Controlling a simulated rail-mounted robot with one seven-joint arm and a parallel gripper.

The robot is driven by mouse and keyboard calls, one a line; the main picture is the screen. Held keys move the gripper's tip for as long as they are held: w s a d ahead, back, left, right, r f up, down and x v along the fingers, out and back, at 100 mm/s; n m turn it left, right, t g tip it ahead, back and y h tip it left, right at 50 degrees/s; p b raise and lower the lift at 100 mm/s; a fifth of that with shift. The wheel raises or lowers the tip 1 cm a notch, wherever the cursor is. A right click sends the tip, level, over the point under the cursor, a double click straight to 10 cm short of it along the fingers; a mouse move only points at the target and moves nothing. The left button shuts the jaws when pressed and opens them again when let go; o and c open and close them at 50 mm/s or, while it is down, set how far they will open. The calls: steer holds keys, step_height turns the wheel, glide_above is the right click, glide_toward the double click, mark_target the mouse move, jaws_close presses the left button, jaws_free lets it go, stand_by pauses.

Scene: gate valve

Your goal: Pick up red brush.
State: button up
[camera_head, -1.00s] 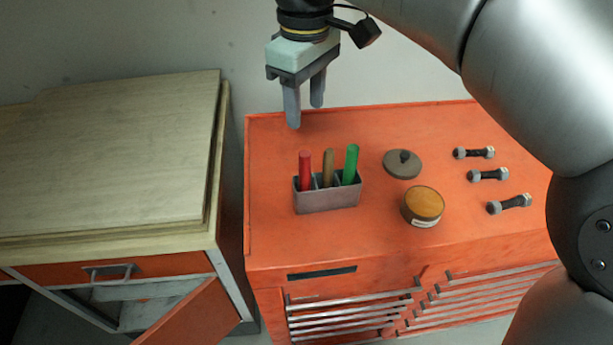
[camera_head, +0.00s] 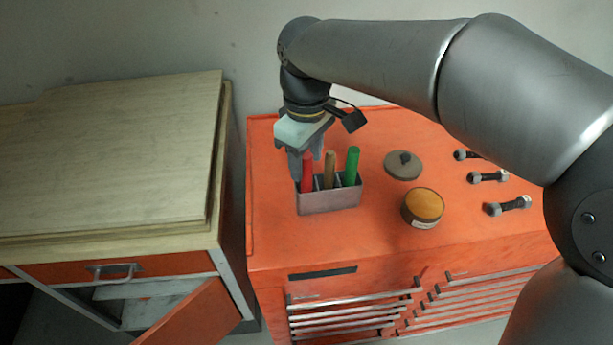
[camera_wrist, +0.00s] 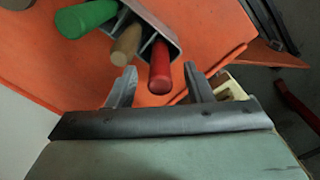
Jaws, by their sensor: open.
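The red brush (camera_head: 307,175) stands upright by its handle in the left compartment of a grey holder (camera_head: 330,201) on the orange cabinet. In the wrist view, the red brush (camera_wrist: 160,68) points toward the camera, between and a little beyond the fingertips. My gripper (camera_head: 303,168) is low over the left end of the holder, with its fingers pointing down. In the wrist view, my gripper (camera_wrist: 158,80) is open, one finger on each side of the red handle. I cannot tell whether either finger touches it. The brush's lower part is hidden inside the holder.
A brown handle (camera_head: 329,168) and a green handle (camera_head: 351,166) stand in the other compartments, close beside the red one. A grey lid (camera_head: 403,165), a round tin (camera_head: 422,206) and several bolts (camera_head: 488,176) lie to the right. A wooden-topped cabinet (camera_head: 110,150) stands left.

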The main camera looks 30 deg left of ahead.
jaws_close()
steer(key=shift+r, duration=0.1)
